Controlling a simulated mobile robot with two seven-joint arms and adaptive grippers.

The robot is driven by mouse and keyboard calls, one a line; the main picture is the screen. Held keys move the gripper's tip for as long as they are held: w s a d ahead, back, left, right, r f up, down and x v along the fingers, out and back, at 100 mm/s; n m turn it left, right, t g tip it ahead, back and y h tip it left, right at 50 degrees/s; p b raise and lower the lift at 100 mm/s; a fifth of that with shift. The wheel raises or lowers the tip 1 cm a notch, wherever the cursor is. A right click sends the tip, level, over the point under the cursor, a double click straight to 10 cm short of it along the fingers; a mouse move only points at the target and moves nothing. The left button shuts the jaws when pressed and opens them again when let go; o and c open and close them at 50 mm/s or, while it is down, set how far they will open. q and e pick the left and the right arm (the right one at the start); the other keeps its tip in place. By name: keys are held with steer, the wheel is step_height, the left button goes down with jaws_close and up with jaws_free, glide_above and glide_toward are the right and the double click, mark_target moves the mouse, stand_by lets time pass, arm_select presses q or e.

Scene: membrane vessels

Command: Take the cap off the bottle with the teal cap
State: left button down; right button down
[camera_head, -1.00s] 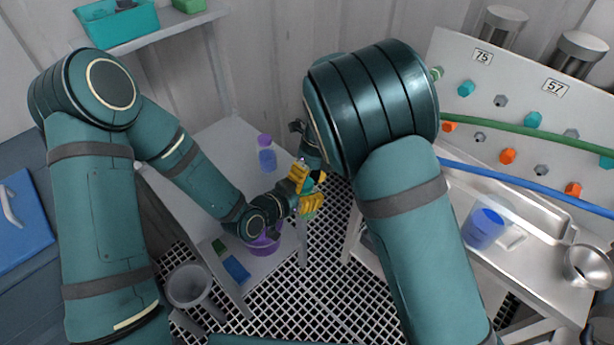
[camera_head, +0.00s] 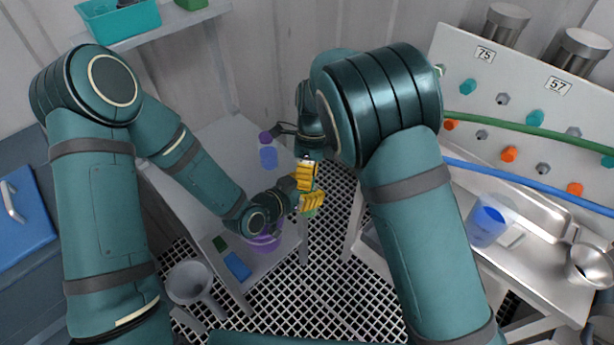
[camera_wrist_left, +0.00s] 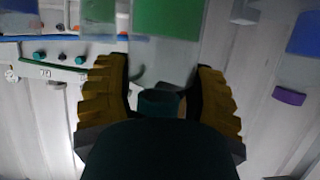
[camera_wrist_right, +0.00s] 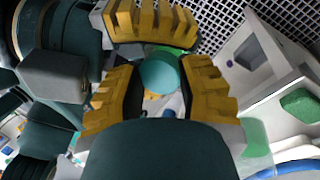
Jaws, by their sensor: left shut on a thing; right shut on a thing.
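The bottle with green contents (camera_head: 309,212) is held at my left gripper (camera_head: 313,201), its lower part showing just below the yellow fingers. In the left wrist view its clear body and green contents (camera_wrist_left: 168,18) show between the fingers. The teal cap (camera_wrist_right: 160,74) sits between the yellow fingers of my right gripper (camera_head: 307,178), which is shut on it. In the right wrist view a left gripper finger lies just beyond the cap. The cap is hidden in the head view. Whether it still touches the bottle neck I cannot tell.
A bottle with blue contents and purple cap (camera_head: 268,157) stands on the grey side table (camera_head: 195,205). A purple container (camera_head: 262,243) is partly behind my left arm. A blue cup (camera_head: 487,226) stands on the right bench. Grid floor lies below the grippers.

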steer(key=c, duration=0.7)
jaws_free()
steer(key=shift+o, duration=0.2)
steer(key=shift+a+r, duration=0.15)
steer(key=shift+r, duration=2.15)
